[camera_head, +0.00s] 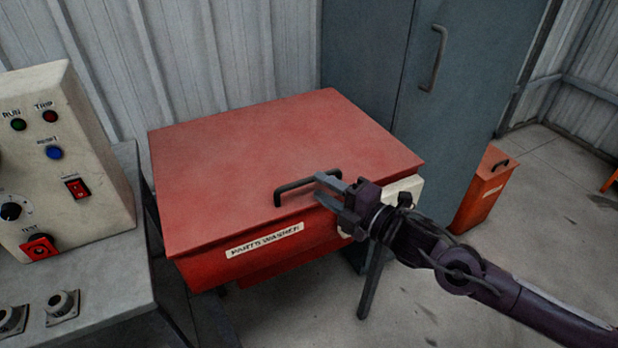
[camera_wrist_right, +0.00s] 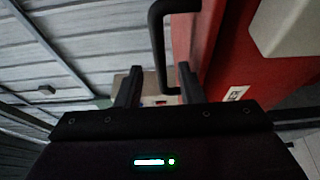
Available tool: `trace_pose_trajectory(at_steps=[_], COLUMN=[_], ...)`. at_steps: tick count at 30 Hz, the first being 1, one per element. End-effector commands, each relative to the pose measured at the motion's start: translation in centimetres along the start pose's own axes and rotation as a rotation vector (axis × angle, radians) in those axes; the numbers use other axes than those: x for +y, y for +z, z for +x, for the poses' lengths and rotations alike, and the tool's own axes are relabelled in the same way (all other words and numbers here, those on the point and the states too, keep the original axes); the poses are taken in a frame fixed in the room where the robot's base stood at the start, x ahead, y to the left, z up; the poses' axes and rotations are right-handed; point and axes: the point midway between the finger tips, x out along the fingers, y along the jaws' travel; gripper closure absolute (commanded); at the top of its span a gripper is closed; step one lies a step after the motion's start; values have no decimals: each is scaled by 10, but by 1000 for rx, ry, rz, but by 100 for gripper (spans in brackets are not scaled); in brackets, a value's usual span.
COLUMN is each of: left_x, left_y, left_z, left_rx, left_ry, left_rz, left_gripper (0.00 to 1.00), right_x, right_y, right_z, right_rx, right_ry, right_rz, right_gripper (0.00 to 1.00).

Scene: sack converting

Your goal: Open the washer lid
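The red parts washer (camera_head: 250,245) stands in the middle of the head view with its flat red lid (camera_head: 255,150) down. A black bar handle (camera_head: 300,184) sits near the lid's front edge; it also shows in the right wrist view (camera_wrist_right: 157,40). My right gripper (camera_head: 322,188) is at the right end of the handle. In the right wrist view its two dark fingers (camera_wrist_right: 159,88) stand apart, and the handle's near end shows between them. I cannot tell whether either finger touches it. My left gripper is not in view.
A control panel (camera_head: 60,170) with buttons stands on a grey bench (camera_head: 110,255) at the left. A blue-grey cabinet (camera_head: 450,120) is close behind and right of the washer. An orange bin (camera_head: 482,195) stands beyond it. A white box (camera_head: 405,188) is on the washer's right side.

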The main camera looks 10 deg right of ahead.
Motion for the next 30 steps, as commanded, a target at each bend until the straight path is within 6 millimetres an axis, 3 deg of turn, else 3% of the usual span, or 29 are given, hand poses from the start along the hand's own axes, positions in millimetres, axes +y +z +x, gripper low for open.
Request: trace_pose_trajectory(at_steps=[3, 9, 19, 27, 30], left_x=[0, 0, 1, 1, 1], left_y=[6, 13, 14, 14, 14], left_z=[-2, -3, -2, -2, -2], left_rx=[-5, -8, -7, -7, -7], left_ry=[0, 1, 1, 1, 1], left_rz=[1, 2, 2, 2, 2], left_gripper=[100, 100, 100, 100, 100], right_x=[3, 1, -1, -1, -1], right_y=[0, 0, 0, 0, 0], right_z=[20, 41, 45, 44, 44], right_rx=[0, -1, -1, -1, -1], right_ry=[3, 0, -3, -2, -3], right_rz=[2, 2, 2, 2, 2], right_gripper=[65, 65, 65, 100, 100])
